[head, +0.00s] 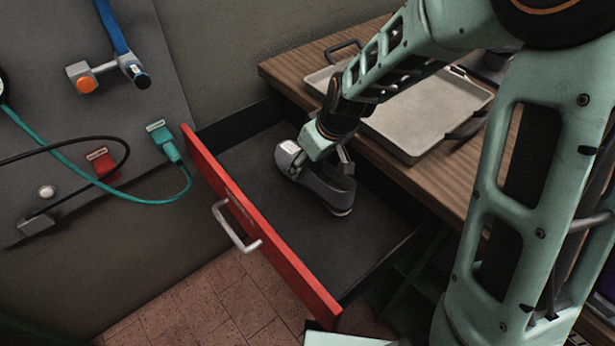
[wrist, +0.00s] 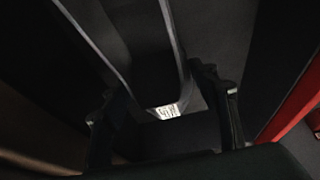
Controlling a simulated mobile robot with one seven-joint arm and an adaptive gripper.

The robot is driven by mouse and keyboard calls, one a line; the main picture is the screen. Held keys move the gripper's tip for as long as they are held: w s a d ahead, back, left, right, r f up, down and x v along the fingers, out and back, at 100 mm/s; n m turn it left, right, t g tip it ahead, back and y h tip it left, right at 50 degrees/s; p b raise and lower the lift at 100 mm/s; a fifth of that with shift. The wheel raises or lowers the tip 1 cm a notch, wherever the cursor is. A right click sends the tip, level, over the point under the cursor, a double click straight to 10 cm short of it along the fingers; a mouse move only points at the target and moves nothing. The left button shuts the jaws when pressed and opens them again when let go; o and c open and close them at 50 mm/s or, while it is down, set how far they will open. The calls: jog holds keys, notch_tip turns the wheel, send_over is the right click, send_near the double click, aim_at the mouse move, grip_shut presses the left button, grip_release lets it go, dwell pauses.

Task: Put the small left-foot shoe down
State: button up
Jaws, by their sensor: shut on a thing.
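A dark grey shoe (head: 325,188) is inside the open drawer (head: 270,180), with its toe towards the lower right. A pale label shows at its heel end. My gripper (head: 322,152) reaches down into the drawer and is shut on the shoe. In the wrist view, the shoe (wrist: 150,50) runs between the two fingers of my gripper (wrist: 165,105), with a white printed label near the palm. The shoe is low, at or close to the drawer floor; I cannot tell whether its sole touches. Part of it is hidden behind my gripper.
The drawer's red front (head: 265,225) with a grey handle (head: 237,228) stands on the left. A wooden bench top (head: 430,185) carries a grey tray (head: 415,135) behind my arm. Cables and a hammer hang on the wall panel (head: 60,150). The drawer floor around the shoe is clear.

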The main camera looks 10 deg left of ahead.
aim_at(319, 178)
jog(key=shift+d+b+x, duration=0.15)
jog(key=shift+b+x, duration=0.5)
jog(key=shift+x, duration=0.35)
jog(key=shift+d+b+x, duration=0.15)
jog(key=shift+b+x, duration=0.5)
jog(key=shift+x, duration=0.4)
jog(key=shift+s+f, duration=0.1)
jog(key=shift+f, duration=0.1)
jog(key=o, duration=1.6)
jog(key=shift+o, duration=0.2)
jog(key=shift+d+r, duration=0.15)
jog(key=shift+r, duration=0.3)
jog(key=p+v, duration=0.2)
jog(key=v, duration=0.8)
jog(key=shift+s+d, duration=0.1)
jog(key=shift+s+d+r, duration=0.15)
jog(key=shift+s+r, duration=0.05)
jog(key=shift+r, duration=0.35)
